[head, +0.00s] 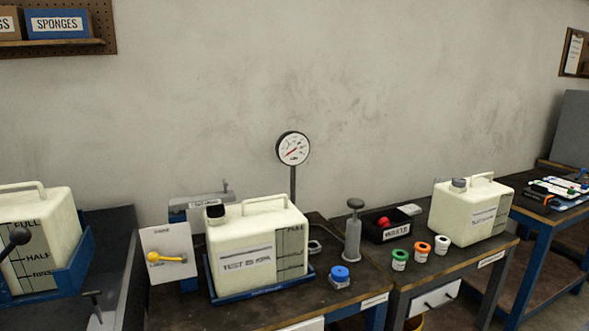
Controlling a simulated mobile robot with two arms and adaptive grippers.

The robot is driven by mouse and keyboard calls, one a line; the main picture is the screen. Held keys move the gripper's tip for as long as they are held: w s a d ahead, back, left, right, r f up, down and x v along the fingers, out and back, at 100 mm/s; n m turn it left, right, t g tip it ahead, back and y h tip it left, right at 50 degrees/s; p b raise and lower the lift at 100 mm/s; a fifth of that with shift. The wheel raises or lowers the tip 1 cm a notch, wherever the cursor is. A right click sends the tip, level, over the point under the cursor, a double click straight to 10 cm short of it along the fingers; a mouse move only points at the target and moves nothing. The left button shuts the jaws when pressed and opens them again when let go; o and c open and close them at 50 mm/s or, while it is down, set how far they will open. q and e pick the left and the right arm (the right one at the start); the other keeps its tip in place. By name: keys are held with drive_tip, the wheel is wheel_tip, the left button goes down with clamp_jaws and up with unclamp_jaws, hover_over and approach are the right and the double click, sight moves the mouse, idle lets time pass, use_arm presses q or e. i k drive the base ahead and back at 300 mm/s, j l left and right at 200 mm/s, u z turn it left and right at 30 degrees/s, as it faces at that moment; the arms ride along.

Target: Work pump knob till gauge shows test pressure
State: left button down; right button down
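A grey pump (352,236) stands upright near the back right of the bench, with a round dark knob (355,203) on its top. A round white gauge (293,148) with a black rim stands on a post behind the bench. Its red needle lies aslant, but the numbers are too small to read. A white tank (225,240) with a dark cap and a test label sits in a blue tray (262,291), left of the pump. Neither of my grippers shows, and nothing touches the knob.
A blue-capped jar (340,277) stands in front of the pump. A yellow lever (167,258) on a white plate is left of the tank. A dark bin (388,226), several small jars and another white tank (462,218) stand to the right. A marked tank (40,235) is far left.

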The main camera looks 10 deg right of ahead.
sight(355, 204)
drive_tip(key=i+l, duration=0.3)
drive_tip(key=l, duration=0.2)
drive_tip(key=i+l, duration=0.65)
drive_tip(key=l, duration=0.3)
drive_tip(key=z, duration=0.05)
